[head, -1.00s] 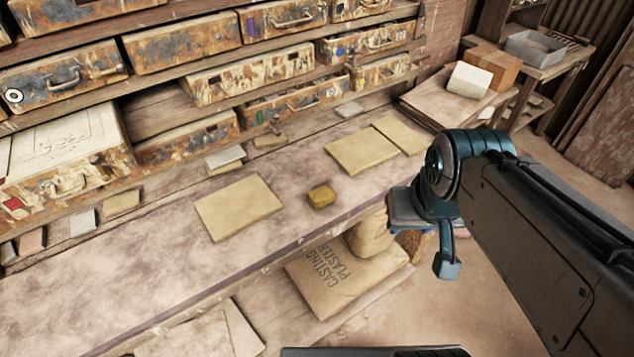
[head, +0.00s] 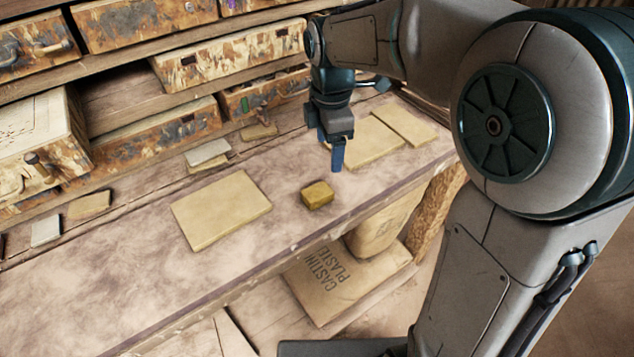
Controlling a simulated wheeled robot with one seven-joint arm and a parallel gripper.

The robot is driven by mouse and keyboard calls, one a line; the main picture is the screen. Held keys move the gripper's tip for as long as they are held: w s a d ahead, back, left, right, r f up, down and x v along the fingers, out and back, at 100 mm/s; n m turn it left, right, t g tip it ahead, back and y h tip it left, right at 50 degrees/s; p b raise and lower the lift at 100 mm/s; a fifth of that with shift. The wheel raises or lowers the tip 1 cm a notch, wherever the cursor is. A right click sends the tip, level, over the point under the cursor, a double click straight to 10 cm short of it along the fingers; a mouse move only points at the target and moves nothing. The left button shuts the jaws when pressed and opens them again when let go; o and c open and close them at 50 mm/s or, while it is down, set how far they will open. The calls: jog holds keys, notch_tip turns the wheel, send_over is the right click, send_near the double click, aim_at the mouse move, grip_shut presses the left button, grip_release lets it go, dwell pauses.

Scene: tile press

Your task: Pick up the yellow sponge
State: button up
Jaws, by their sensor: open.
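The yellow sponge (head: 317,194) is a small mustard-yellow block lying on the workbench (head: 130,270) near its front edge. My gripper (head: 335,158) points down above the bench, behind the sponge and slightly to its right. It is apart from the sponge and holds nothing that I can see. The gripper is seen nearly edge-on, so the gap between its fingers is hidden.
A flat tan tile (head: 222,208) lies left of the sponge. More tan slabs (head: 365,140) lie behind it to the right. Shelves with worn drawers (head: 235,55) stand along the back. A casting plaster bag (head: 335,285) lies below the bench front.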

aim_at(316, 191)
jog(key=f+n, duration=0.1)
jog(key=f, duration=0.4)
jog(key=w+a+f+n, duration=0.1)
jog(key=f, duration=0.4)
jog(key=w+a+f+n, duration=0.1)
jog(key=f, duration=0.5)
jog(key=shift+a, duration=0.2)
jog(key=c, duration=1.1)
jog(key=shift+o, duration=0.2)
jog(key=shift+r, duration=0.15)
